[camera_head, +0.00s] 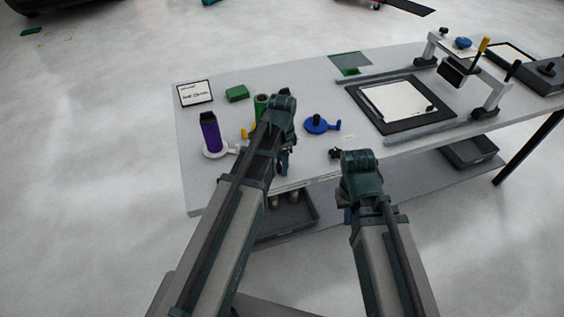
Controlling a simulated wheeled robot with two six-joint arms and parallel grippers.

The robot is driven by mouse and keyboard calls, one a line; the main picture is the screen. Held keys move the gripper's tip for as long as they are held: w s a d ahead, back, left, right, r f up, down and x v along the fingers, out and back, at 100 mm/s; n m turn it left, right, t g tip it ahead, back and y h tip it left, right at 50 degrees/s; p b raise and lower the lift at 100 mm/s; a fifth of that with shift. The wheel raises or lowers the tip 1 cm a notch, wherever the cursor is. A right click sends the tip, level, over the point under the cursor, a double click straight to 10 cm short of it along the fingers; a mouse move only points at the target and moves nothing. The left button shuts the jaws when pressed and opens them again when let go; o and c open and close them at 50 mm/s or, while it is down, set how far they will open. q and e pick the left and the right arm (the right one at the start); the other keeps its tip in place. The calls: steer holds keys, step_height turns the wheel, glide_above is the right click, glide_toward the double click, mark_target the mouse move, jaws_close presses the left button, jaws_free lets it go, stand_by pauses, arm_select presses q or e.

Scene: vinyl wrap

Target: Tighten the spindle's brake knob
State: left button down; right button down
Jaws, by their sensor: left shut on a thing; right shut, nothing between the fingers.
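A purple roll (210,136) with a dark top stands upright on a round white base (216,154) with a side handle, at the table's left end. A green roll (261,104) with a yellow part (245,133) by its foot stands behind my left arm, partly hidden. A blue disc (330,126) with a black knob (316,118) and a side tab lies to the right. My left gripper (283,166) points down near the table's front edge. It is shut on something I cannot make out. My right gripper (343,208) is shut and empty, in front of the table. No brake knob is clearly identifiable.
The grey table (194,190) also holds a label card (195,92), a green block (237,93), a small black item (335,153) near the front edge, and a framed panel (400,104) beside a clamp-like fixture (494,92). Trays (468,152) sit on the lower shelf.

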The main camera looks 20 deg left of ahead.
arm_select(q)
steer(key=shift+c, duration=1.2)
jaws_free()
step_height(320, 180, up, 14)
steer(key=p, duration=1.4)
steer(key=shift+f, duration=0.1)
steer(key=s+d+f+n+b, duration=0.2)
steer(key=s+d+n, duration=0.1)
steer(key=s+d, duration=0.2)
steer(key=s+d+f+n+y+b, duration=0.1)
steer(key=s+d+f+n+b, duration=0.1)
steer(key=s+d, duration=0.4)
steer(key=s+n+b, duration=0.1)
steer(key=s+n, duration=0.1)
steer(key=s, duration=0.1)
steer(key=shift+f+n, duration=0.3)
